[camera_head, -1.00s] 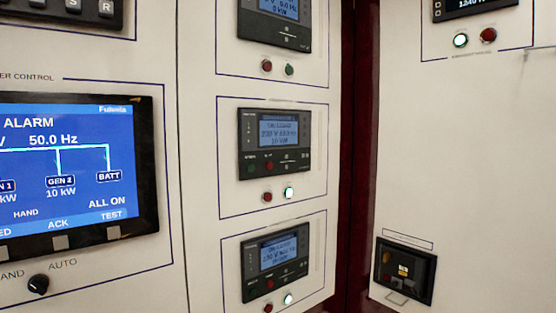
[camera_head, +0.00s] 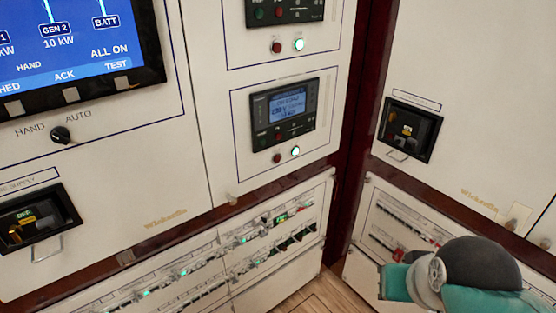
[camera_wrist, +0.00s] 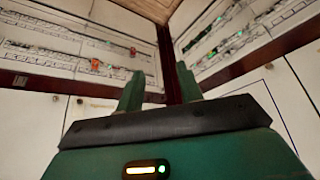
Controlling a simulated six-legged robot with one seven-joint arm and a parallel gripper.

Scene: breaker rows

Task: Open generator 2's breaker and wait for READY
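In the head view the blue screen (camera_head: 72,42) shows GEN 2 at 10 kW and "ALL ON". A generator controller (camera_head: 285,115) has a dark red lamp (camera_head: 277,158) and a lit lamp (camera_head: 295,151) below it. A second controller (camera_head: 283,8) above is cut by the frame edge. Breaker rows (camera_head: 240,255) with small green lights run along the low panel. I cannot read which breaker is generator 2's, and no READY shows. My gripper (camera_wrist: 160,88) is open and empty in the wrist view, its two fingers apart.
A boxed switch marked OFF (camera_head: 30,218) with a handle is at left. Another boxed switch (camera_head: 409,130) is on the right panel. A second low breaker panel (camera_head: 400,228) is partly behind my arm. Dark red posts (camera_head: 345,190) edge the panels. Wooden floor (camera_head: 305,296) shows below.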

